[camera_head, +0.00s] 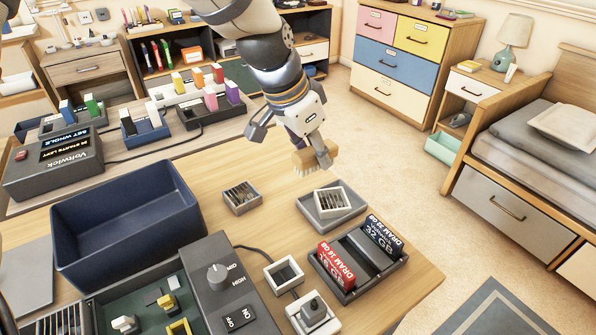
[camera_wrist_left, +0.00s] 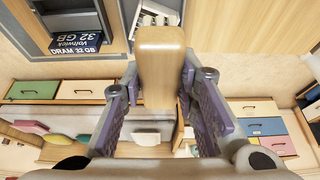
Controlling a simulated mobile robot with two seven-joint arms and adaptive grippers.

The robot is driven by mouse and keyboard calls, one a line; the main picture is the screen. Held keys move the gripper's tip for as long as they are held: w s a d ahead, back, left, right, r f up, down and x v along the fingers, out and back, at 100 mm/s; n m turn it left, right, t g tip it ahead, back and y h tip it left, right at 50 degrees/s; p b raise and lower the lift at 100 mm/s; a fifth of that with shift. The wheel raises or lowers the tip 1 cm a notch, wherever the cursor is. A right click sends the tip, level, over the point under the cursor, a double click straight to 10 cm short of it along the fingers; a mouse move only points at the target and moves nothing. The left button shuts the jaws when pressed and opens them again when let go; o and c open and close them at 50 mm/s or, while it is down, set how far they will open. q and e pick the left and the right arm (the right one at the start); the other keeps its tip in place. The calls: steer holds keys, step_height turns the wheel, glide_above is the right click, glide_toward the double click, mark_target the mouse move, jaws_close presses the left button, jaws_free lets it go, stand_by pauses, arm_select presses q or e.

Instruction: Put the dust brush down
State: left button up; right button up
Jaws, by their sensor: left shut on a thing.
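The dust brush (camera_head: 306,162) has a wooden body and pale bristles pointing down. My left gripper (camera_head: 298,146) is shut on it and holds it above the back right part of the wooden table (camera_head: 225,170), near the table's far edge. In the left wrist view, the brush's wooden body (camera_wrist_left: 162,62) stands between the two purple-padded fingers of my left gripper (camera_wrist_left: 162,95). The fingers partly hide the brush in the head view. My right gripper is not in view.
Below the brush are a grey tray holding a small white-framed part (camera_head: 332,202), a small slotted box (camera_head: 241,198) and a black holder with red and dark DRAM modules (camera_head: 357,262). A blue bin (camera_head: 128,222) and a control box (camera_head: 232,290) stand to the left. Bare tabletop lies between the bin and the slotted box.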

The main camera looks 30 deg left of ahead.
arm_select(q)
steer(key=w+a+f, duration=0.2)
steer(key=w+f, duration=0.1)
steer(key=w+a+f+b, duration=0.1)
steer(key=w+a+f, duration=0.1)
steer(key=w+f, duration=0.1)
steer(key=w+a+f+b, duration=0.1)
steer(key=w+a+f, duration=0.1)
steer(key=a+f, duration=0.1)
steer(key=shift+w, duration=0.4)
steer(key=shift+w+a+f+b, duration=0.15)
steer(key=shift+w+f+b, duration=0.1)
steer(key=shift+f, duration=0.7)
steer(key=shift+w+a+f+b, duration=0.1)
steer(key=shift+a+f+b, duration=0.1)
steer(key=shift+f, duration=0.7)
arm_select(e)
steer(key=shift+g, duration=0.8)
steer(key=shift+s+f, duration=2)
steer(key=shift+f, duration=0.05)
arm_select(q)
steer(key=shift+f, duration=0.15)
steer(key=o, duration=1)
steer(key=shift+o, duration=0.2)
